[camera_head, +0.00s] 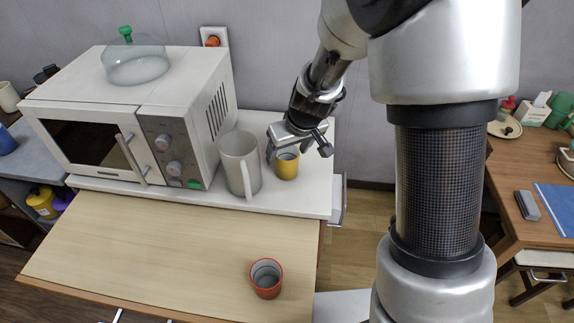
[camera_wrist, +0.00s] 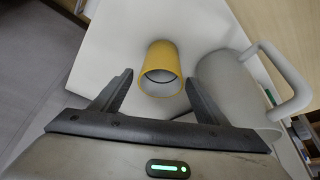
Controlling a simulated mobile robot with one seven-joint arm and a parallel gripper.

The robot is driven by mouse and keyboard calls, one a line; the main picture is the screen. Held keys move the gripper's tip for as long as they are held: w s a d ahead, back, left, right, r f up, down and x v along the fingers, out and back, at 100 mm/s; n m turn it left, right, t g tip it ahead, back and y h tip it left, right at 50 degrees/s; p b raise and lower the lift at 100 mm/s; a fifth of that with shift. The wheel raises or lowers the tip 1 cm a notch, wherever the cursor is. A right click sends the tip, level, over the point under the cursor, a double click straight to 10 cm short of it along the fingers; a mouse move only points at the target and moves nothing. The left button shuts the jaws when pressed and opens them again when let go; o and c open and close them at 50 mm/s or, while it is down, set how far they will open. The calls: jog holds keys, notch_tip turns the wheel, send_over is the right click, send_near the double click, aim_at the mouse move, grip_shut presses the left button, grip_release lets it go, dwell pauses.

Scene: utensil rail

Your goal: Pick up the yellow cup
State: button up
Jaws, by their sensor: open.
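The yellow cup (camera_head: 287,163) stands upright on the white surface, right of the grey pitcher. It also shows in the wrist view (camera_wrist: 162,72), with its open top facing the camera and its grey inside visible. My gripper (camera_head: 299,150) is at the cup in the head view, partly in front of its rim. In the wrist view my gripper (camera_wrist: 160,87) is open, with one dark finger to the left of the cup and one to the right. The jaws have not closed on it, and contact cannot be told.
The grey pitcher (camera_head: 240,165) stands close left of the cup; its handle (camera_wrist: 290,80) shows in the wrist view. A white microwave (camera_head: 100,150) with a glass dome (camera_head: 136,65) on top is farther left. A red cup (camera_head: 266,279) stands on the wooden surface (camera_head: 150,260) in front, which is otherwise clear.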

jog(key=shift+w+a+f, duration=0.15)
jog(key=shift+w+f, duration=0.05)
jog(key=shift+f, duration=0.35)
jog(key=shift+r, duration=0.1)
jog(key=c, duration=1.1)
